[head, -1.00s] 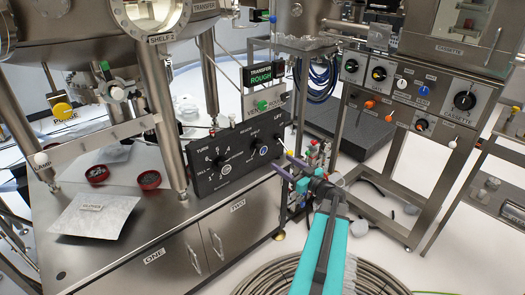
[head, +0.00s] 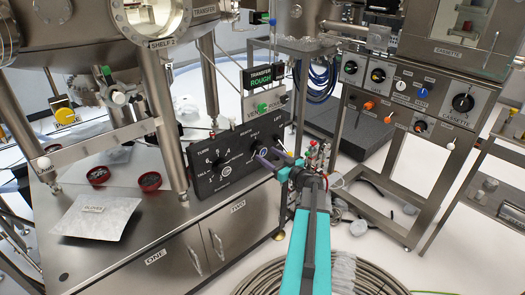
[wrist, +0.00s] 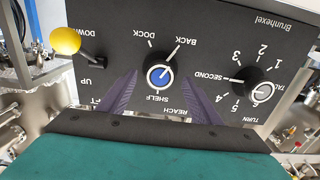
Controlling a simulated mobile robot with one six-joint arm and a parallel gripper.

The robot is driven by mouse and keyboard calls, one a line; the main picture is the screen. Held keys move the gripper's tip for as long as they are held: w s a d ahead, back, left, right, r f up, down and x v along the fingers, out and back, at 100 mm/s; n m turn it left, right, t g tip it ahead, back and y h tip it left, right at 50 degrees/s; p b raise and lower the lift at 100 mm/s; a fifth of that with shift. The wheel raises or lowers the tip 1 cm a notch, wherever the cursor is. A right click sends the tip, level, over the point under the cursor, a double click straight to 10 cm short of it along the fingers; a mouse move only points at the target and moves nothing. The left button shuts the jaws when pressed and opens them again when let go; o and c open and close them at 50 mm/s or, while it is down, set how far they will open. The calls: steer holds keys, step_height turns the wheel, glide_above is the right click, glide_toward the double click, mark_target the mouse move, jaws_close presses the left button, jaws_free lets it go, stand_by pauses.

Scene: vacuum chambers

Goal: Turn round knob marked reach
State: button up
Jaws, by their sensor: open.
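The round reach knob, black with a blue centre (wrist: 160,76), sits on the black control panel (head: 205,180) below the chamber. The wrist view shows the panel upside down, with SHELF, REACH, BACK and DOCK lettering around the knob. Its white pointer mark points toward BACK. The knob also shows in the head view (head: 262,150). My gripper (wrist: 159,80) is open, its purple fingers to either side of the knob in the wrist view. Whether they touch it, or how far off they are, I cannot tell. In the head view my gripper (head: 273,160) is close before the panel.
A numbered knob (wrist: 262,91) marked TURN is on the same panel. A yellow-ball lever (wrist: 65,40) marked UP and DOWN is on the knob's other side. Red-handled valve fittings (head: 318,155) stand just behind my wrist. A coiled hose (head: 290,275) lies on the floor.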

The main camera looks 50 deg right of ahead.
mark_target(264, 152)
steer(key=shift+w+d+p, duration=0.15)
steer(key=shift+w+p, duration=0.25)
steer(key=shift+w, duration=1.85)
steer(key=c, duration=0.9)
steer(key=shift+d, duration=0.25)
steer(key=shift+c, duration=0.6)
steer(key=shift+a, duration=0.15)
steer(key=shift+f+b, duration=0.1)
steer(key=shift+b, duration=0.3)
